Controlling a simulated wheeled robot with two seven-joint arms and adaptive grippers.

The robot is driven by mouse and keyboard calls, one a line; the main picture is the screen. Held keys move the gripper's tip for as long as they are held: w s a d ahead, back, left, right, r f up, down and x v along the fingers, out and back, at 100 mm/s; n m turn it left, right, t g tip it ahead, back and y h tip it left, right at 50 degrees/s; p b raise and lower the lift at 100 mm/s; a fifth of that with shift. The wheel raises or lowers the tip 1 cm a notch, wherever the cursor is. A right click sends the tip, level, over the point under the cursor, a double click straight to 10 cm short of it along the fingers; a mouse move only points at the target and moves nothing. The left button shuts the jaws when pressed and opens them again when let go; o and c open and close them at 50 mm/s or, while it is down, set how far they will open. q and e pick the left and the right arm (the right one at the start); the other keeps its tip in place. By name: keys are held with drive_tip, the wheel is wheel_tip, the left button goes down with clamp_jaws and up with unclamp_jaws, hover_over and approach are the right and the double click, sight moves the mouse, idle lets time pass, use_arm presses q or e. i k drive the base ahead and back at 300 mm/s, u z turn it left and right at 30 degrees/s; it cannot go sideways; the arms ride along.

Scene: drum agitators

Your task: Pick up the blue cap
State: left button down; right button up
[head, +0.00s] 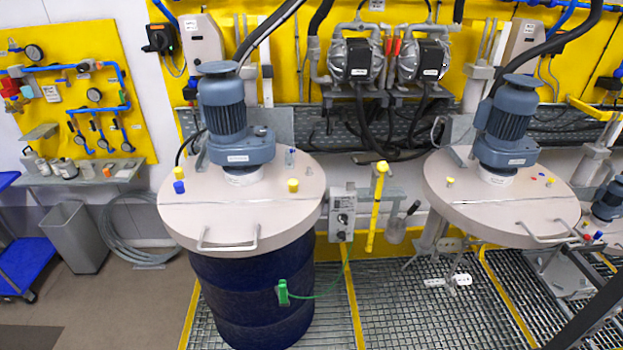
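A small blue cap (179,187) sits at the left edge of the round beige lid (240,215) on the dark blue drum (250,295). A yellow cap (179,173) is right behind it. A second yellow cap (293,185) sits on the lid's right side. Neither of my grippers is in view.
A blue-grey agitator motor (222,115) stands on the left lid, which has a front handle (228,240). A second lid (490,212) with a motor (506,125) is at right. A yellow post (376,210) and a control box (341,214) stand between them. Grating floor lies in front.

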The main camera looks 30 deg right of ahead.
sight(178, 186)
drive_tip(key=i, duration=1.05)
drive_tip(key=z, duration=0.95)
drive_tip(key=k, duration=1.7)
drive_tip(key=u, duration=1.75)
drive_tip(key=i, duration=2.95)
